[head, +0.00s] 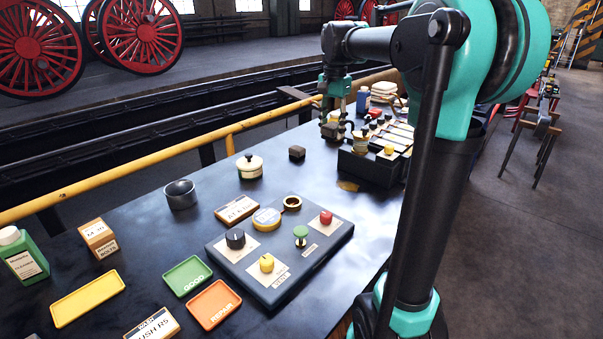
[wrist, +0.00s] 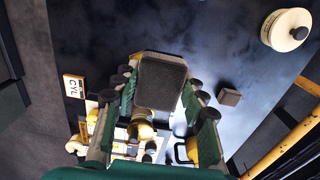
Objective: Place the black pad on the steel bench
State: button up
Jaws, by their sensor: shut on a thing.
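My gripper (head: 334,118) is shut on the black pad (wrist: 162,85), a dark grey-black block held between the fingers in the wrist view. In the head view the gripper hangs above the far part of the steel bench (head: 330,215), beside the black box with knobs. The pad shows there only as a small dark shape at the fingertips. The dark bench top lies below the pad in the wrist view, and the pad appears raised above it. A similar small dark block (head: 297,152) lies on the bench; it also shows in the wrist view (wrist: 229,97).
A white lidded pot (head: 249,166) and a grey cup (head: 180,194) stand near the yellow rail (head: 150,176). A black box (head: 370,165) with knobs is close to the gripper. A control panel (head: 280,250) and coloured trays fill the front. Bare bench lies around the small block.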

aim_at(326, 191)
jog(key=shift+w+a+f, duration=0.15)
jog(key=shift+w+a, duration=0.05)
jog(key=shift+a, duration=0.05)
notch_tip(326, 191, down, 20)
jog(key=shift+r, duration=0.15)
dwell(0.4)
jog(key=o, duration=1.3)
jog(key=shift+c, duration=0.2)
notch_tip(326, 191, up, 12)
